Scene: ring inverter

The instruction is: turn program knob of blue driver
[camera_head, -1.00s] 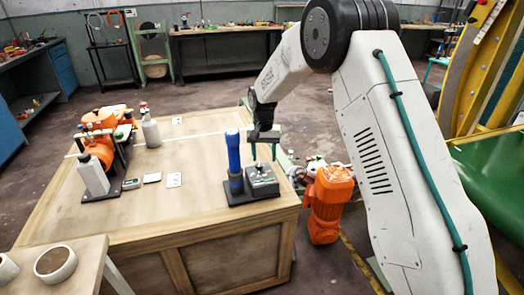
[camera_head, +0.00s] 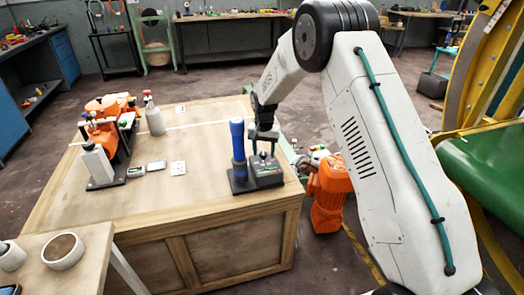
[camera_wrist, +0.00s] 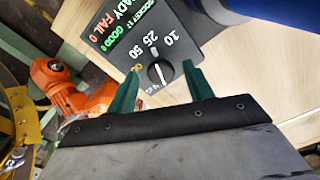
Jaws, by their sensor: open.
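The blue driver (camera_head: 238,140) stands upright on a dark base near the crate's right front corner. Its dark control box (camera_head: 264,173) sits beside it. In the wrist view the box face (camera_wrist: 138,40) shows READY, FAIL and GOOD labels and the numbers 10, 25 and 50. The round program knob (camera_wrist: 155,73) has a light pointer line. My gripper (camera_head: 264,151) is pointing down just over the box. In the wrist view my gripper (camera_wrist: 159,70) is open, with its green fingers on either side of the knob. I cannot tell whether they touch it.
An orange machine (camera_head: 331,187) stands close to the crate's right side. On the wooden crate top (camera_head: 200,199) are a grey-white bottle (camera_head: 154,120) and an orange assembly (camera_head: 110,110) at left.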

